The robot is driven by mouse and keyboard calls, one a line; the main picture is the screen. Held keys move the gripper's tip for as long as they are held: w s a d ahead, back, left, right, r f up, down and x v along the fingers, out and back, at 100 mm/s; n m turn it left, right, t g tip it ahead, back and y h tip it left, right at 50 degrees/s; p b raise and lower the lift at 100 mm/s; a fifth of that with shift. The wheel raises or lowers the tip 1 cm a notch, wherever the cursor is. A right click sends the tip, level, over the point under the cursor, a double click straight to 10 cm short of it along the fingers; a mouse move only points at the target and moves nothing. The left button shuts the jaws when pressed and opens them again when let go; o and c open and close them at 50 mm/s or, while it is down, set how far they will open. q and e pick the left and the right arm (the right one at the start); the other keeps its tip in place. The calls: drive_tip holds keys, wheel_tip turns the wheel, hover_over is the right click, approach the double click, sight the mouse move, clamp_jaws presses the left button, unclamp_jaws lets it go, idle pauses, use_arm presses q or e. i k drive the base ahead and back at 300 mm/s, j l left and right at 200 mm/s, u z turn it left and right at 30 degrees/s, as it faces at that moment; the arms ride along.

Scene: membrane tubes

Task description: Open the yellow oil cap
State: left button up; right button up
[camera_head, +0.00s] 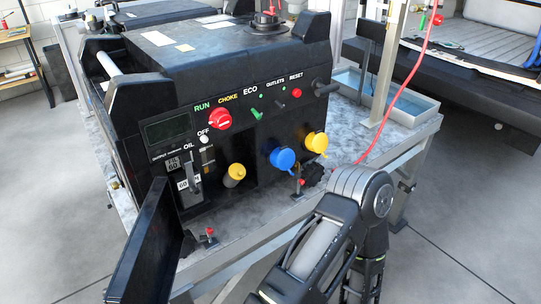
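The yellow oil cap (235,174) sits low on the front face of a black generator (225,95), right of the OIL label. It is a small yellow knob on a paler yellow stem or neck and appears seated. A dark flat panel (148,245) stands out from the generator's lower left front, swung away from the face, so the cap is uncovered. One of my arms is folded at the lower right, in front of the bench. Neither gripper shows in this view.
A blue cover (283,158) and a yellow cover (316,142) sit right of the cap. A red choke knob (217,119) is above. The generator stands on a metal bench (412,134). A red cable (410,80) hangs at right. Grey floor (470,215) is clear at right.

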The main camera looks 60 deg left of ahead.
sight(237, 171)
drive_tip(key=i+z, duration=0.2)
drive_tip(key=i, duration=0.6)
drive_tip(key=i+j+z, duration=0.2)
drive_tip(key=i, duration=0.6)
drive_tip(key=u, duration=4.15)
drive_tip(key=k+l, duration=0.05)
